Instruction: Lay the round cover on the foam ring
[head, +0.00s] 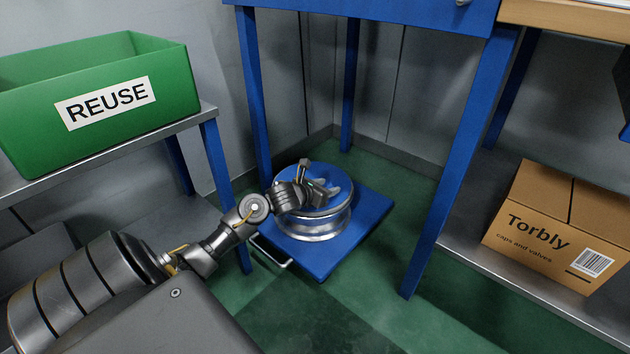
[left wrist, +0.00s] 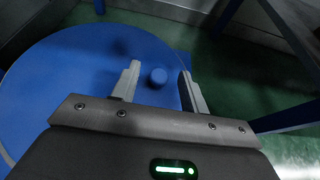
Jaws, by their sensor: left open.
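The round cover (head: 338,179) is a blue disc lying on top of a silver wheel (head: 318,229). I cannot make out a foam ring. My right gripper is not in view.
The wheel stands on a low blue platform (head: 353,236) with a handle, between blue table legs (head: 430,200). A green REUSE bin (head: 165,105) is on the left shelf. A Torbly carton (head: 540,205) is on the right shelf. Green floor (head: 345,310) lies open in front.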

